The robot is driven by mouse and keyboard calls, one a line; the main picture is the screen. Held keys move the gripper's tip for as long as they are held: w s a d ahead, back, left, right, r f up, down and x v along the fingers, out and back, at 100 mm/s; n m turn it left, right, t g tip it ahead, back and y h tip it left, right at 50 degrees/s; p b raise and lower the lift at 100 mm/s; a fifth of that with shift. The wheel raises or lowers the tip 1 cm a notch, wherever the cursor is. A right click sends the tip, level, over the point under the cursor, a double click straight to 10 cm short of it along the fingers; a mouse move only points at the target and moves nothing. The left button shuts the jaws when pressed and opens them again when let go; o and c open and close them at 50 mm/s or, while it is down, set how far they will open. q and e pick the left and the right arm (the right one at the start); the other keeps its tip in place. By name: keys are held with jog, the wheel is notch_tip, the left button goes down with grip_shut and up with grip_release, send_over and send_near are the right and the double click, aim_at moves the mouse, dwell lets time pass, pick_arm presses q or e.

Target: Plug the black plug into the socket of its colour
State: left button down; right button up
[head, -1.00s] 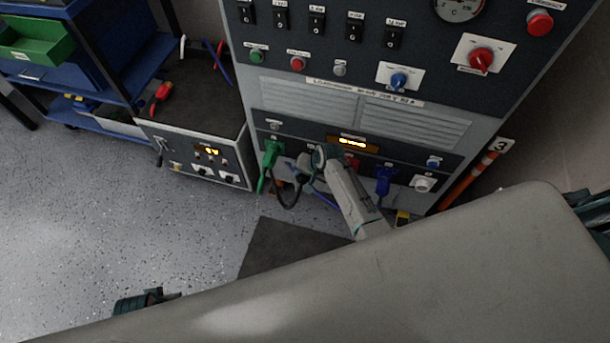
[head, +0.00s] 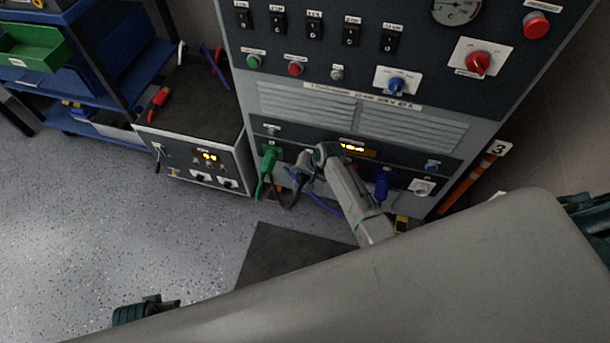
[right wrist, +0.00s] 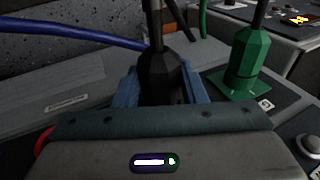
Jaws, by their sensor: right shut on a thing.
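The black plug (right wrist: 160,75) is between the two bluish fingers of my right gripper (right wrist: 163,90), shut on it, in the right wrist view. In the head view my right gripper (head: 308,168) is at the lower socket row of the cabinet, with the black plug (head: 302,163) in front of the panel. Its black cable hangs down to the left. No black socket shows clearly; my gripper and arm cover that part. I cannot tell whether the plug touches the panel. My left gripper (head: 160,302) is at the lower left, over the floor; its jaws are unclear.
A green plug (head: 270,158) sits at the panel just left of my right gripper, also in the right wrist view (right wrist: 243,62). A blue plug (head: 383,183) and a white socket (head: 422,187) are to the right. A blue cable (right wrist: 85,35) runs close to the black plug.

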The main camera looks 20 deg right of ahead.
jog(key=shift+w+d, duration=0.15)
jog(key=shift+w, duration=0.15)
jog(key=o, duration=1.4)
pick_arm(q)
jog(key=shift+f, duration=0.35)
pick_arm(e)
jog(key=shift+s+r, duration=0.1)
jog(key=shift+r, duration=0.05)
